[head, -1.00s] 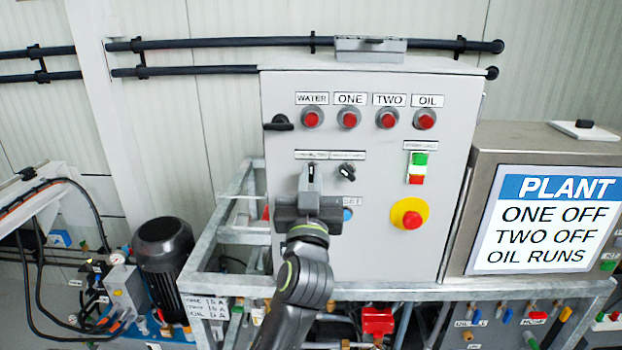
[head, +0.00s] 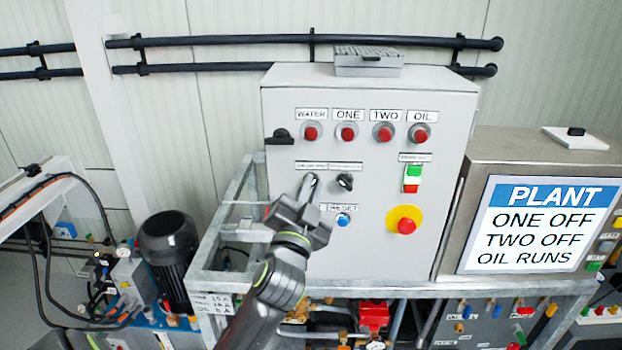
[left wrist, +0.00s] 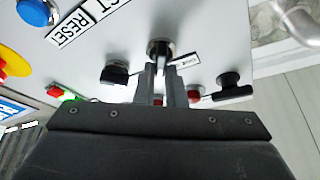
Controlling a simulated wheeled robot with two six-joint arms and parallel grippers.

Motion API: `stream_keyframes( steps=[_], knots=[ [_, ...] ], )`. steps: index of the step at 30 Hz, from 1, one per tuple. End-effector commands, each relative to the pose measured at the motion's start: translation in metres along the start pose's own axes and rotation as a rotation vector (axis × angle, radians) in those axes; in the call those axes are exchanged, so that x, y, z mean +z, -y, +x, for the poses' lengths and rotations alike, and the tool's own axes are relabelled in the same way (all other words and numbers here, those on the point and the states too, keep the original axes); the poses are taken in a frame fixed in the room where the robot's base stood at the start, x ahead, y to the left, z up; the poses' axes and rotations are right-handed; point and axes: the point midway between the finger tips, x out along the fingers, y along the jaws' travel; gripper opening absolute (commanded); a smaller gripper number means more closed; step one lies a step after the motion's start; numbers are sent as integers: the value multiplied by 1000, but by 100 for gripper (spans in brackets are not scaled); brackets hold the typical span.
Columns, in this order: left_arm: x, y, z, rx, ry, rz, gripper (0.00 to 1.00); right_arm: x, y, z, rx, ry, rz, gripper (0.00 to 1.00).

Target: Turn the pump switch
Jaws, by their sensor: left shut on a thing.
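The grey control box (head: 370,240) carries two black selector switches side by side. My left gripper (head: 309,188) is at the left switch, its body tilted to one side. In the left wrist view, its two fingers (left wrist: 160,75) are shut on the left pump switch (left wrist: 160,46), whose round base shows beyond the fingertips. In the head view that switch is mostly hidden by the fingers. The right selector switch (head: 345,181) stands free, and it also shows in the left wrist view (left wrist: 116,74). My right gripper is not in view.
A blue reset button (head: 343,220) and a red stop button on a yellow disc (head: 406,226) sit close by. Several red lamps (head: 347,132) line the top. A black handle (head: 280,137) juts out upper left. The plant screen (head: 540,222) reads one off, two off, oil runs.

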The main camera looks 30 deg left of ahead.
Motion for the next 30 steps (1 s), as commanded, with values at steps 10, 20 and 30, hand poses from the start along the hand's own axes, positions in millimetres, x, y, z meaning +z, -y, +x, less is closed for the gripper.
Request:
stream_keyframes(
  steps=[10,20,30],
  knots=[
    [0,0,0,57,-1,141,0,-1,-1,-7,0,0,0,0],
    [0,0,0,67,-1,170,0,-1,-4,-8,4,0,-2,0],
    [0,0,0,67,-1,168,24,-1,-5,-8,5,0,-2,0]
  ],
)
